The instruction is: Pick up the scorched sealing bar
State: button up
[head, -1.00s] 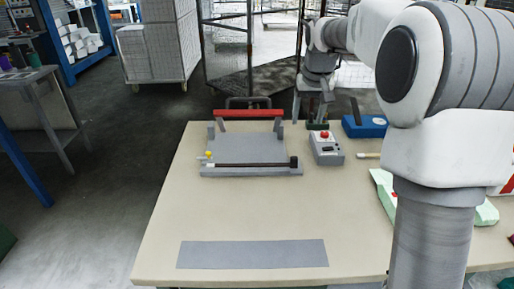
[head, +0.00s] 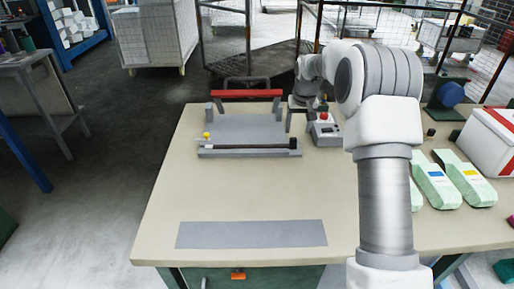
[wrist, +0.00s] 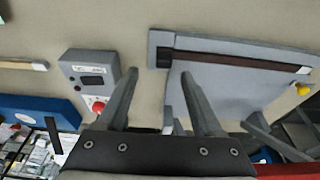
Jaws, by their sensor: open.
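The sealing bar (head: 250,147) is a long, thin, dark brown bar lying along the front edge of a grey press plate. It has a black block at its right end in the head view. In the wrist view the bar (wrist: 235,59) runs across the upper right, its black block nearest my gripper. My gripper (wrist: 159,74) is open and empty, its two fingers pointing toward the gap between the press and a control box. In the head view my gripper (head: 298,118) is behind and above the bar's right end, apart from it.
The grey control box (head: 324,130) with a red button stands right of the press. A red handle bar (head: 247,94) spans the press's back. A yellow knob (head: 206,135) sits at its left. A grey mat (head: 252,234) lies in front, with clear table between.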

aim_at(294, 139)
jog(key=shift+a+x, duration=0.2)
jog(key=shift+x, duration=1.4)
jog(key=shift+a+x, duration=0.15)
jog(key=shift+x, duration=1.45)
jog(key=shift+r, duration=0.1)
grip_shut()
